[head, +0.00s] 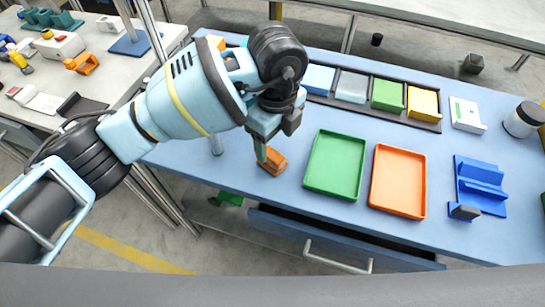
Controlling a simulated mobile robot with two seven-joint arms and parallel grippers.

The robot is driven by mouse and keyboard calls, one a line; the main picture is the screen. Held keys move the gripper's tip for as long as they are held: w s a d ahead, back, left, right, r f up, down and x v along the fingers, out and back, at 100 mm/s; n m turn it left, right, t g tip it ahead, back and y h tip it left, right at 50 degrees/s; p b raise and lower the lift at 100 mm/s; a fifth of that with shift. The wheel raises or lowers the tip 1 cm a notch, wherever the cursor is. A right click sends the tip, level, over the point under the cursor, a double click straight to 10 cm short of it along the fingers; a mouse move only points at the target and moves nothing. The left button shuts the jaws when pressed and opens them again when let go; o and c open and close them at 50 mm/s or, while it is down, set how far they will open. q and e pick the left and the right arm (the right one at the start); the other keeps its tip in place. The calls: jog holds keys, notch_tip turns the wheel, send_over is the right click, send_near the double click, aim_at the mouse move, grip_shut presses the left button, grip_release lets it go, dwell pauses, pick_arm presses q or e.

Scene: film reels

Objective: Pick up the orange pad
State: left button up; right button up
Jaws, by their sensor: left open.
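A small orange block (273,161), which looks like the orange pad, lies on the blue worktop (245,178) left of the green tray. A darker band shows on it; its far left part is hidden by my gripper. My left gripper (262,151) points down from above at its upper left edge. Its fingers overlap in this view, and whether they touch the block I cannot tell. The jaws are open and hold nothing that I can see. My right gripper is not in view.
A green tray (335,192) and an orange tray (374,187) lie empty to the right. Behind them a dark rack (430,126) holds several coloured blocks. A blue stand (482,170) is at the right. A drawer (340,240) is partly open at the front.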

aim_at(273, 153)
pick_arm(q)
jog(key=shift+s+a+f, duration=0.1)
jog(key=shift+a+f, duration=0.05)
jog(key=shift+f, duration=1.25)
jog(key=shift+s+a+f, duration=0.1)
jog(key=shift+a+f, duration=0.05)
jog(key=shift+f, duration=1.25)
jog(key=c, duration=1.2)
jog(key=shift+o, duration=0.2)
jog(key=shift+w+r, duration=0.1)
jog(key=shift+r, duration=0.35)
jog(key=r, duration=0.2)
jog(key=shift+s+r, duration=0.35)
jog(key=shift+r, duration=0.05)
jog(key=s+a+r, duration=0.1)
jog(key=s, duration=1.4)
jog(key=shift+s+a+r+p, duration=0.15)
jog(key=shift+a+p, duration=0.25)
jog(key=shift+p, duration=0.05)
